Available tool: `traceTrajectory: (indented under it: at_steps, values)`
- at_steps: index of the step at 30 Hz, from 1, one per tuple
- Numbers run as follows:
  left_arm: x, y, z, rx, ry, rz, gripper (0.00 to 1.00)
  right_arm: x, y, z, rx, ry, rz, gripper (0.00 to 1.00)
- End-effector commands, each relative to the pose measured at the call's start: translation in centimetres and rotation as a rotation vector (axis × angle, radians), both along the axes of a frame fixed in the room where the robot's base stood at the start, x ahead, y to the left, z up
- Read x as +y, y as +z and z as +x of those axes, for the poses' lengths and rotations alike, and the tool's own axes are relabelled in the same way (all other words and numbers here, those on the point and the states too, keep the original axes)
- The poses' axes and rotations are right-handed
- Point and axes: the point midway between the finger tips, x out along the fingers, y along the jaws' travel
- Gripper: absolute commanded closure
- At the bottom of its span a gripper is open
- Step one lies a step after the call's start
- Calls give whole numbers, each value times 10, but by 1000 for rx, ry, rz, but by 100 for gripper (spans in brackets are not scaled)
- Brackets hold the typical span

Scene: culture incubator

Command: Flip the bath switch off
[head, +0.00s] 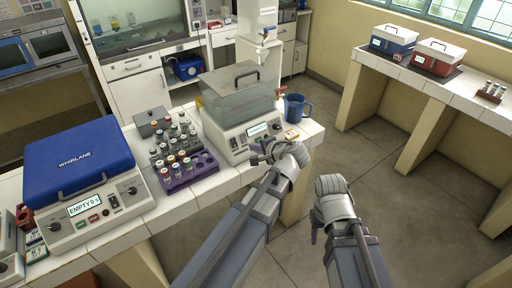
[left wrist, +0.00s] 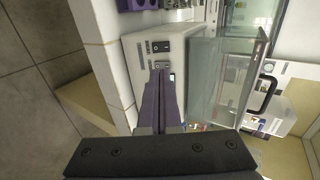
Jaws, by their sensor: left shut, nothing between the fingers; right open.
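The bath (head: 228,128) is a white box with a clear lid and a black handle, standing near the right end of the white tiled counter. Its front panel has a small lit display (head: 257,129) and a dark switch (head: 234,143) left of it. In the left wrist view the bath's panel (left wrist: 145,62) appears sideways, with the black switch (left wrist: 161,46) beyond my fingertips. My left gripper (head: 256,150) is shut and empty in front of the panel, below the display; contact cannot be told. My right gripper (head: 316,226) is open and empty, off the counter over the floor.
A purple rack (head: 207,167) and grey rack hold several vials left of the bath. A blue-lidded centrifuge (head: 80,165) stands further left. A blue mug (head: 295,107) is right of the bath. A side bench (head: 385,62) holds blue and red boxes. Open floor lies between.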

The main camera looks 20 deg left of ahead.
Motion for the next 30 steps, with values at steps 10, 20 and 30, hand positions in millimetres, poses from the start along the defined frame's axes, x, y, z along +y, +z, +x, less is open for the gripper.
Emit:
traceTrajectory:
  at_steps: [10,20,30]
  values:
    - [-4,-6,-4,2,-1,-2,100,0,-6,0,0,0,0,50]
    - [10,-21,7,2,2,-2,100,0,-21,0,0,0,0,50]
    - [56,-59,44,1,1,-2,100,0,-58,0,0,0,0,50]
